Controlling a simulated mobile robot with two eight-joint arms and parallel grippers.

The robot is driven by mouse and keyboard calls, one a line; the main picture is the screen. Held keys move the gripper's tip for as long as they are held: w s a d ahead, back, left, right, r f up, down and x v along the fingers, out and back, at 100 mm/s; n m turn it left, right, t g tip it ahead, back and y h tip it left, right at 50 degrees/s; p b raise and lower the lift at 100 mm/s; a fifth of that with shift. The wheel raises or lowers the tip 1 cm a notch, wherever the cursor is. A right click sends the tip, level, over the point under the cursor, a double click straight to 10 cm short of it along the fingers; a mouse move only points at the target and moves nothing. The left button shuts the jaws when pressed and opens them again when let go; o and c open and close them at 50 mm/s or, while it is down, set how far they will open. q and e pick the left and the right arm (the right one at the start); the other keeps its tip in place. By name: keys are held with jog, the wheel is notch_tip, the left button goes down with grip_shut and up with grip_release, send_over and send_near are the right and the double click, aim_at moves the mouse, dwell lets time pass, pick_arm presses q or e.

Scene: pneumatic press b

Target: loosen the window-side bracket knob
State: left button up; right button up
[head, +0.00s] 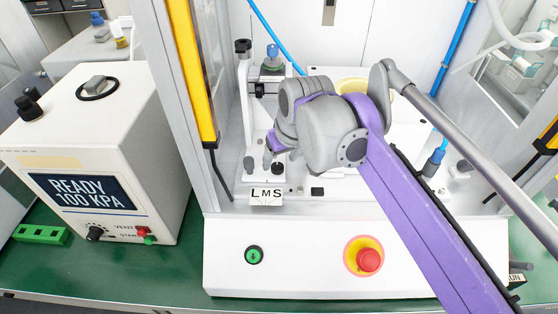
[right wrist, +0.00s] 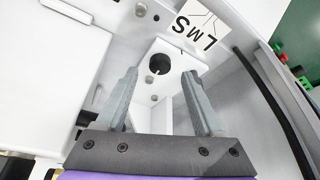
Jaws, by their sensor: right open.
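My right gripper (head: 270,154) reaches in over the press bed, just behind the LMS plate (head: 265,196). In the right wrist view its two grey fingers (right wrist: 159,78) are apart, with nothing between them. A round black knob (right wrist: 158,63) on a pale bracket block shows beyond the fingertips, framed by the gap; I see no contact. A small dark knob (head: 277,168) shows near the gripper in the head view. Another black knob (head: 243,46) tops the tall post at the left. Which one is window-side I cannot tell. My arm hides the bed's middle. My left gripper is out of view.
Posts with a yellow strip (head: 192,70) bound the press on the left. A green button (head: 254,255) and a red stop button (head: 369,260) sit on the front panel. The READY 100 KPA box (head: 90,190) stands left. Blue hoses (head: 278,40) hang behind.

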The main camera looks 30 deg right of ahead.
jog(key=p+v, duration=0.1)
jog(key=v, duration=0.6)
jog(key=shift+r, duration=0.2)
jog(key=shift+s, duration=0.1)
jog(key=s+a+f+p, duration=0.3)
jog(key=s+f+p, duration=0.2)
jog(key=f, duration=0.2)
jog(key=s+a+f+n+p, duration=0.1)
jog(key=s+a+f+p, duration=0.3)
jog(key=s+f+p, duration=0.2)
jog(key=shift+s+f+t, duration=0.35)
jog(key=shift+f+t, duration=0.05)
jog(key=shift+f, duration=0.25)
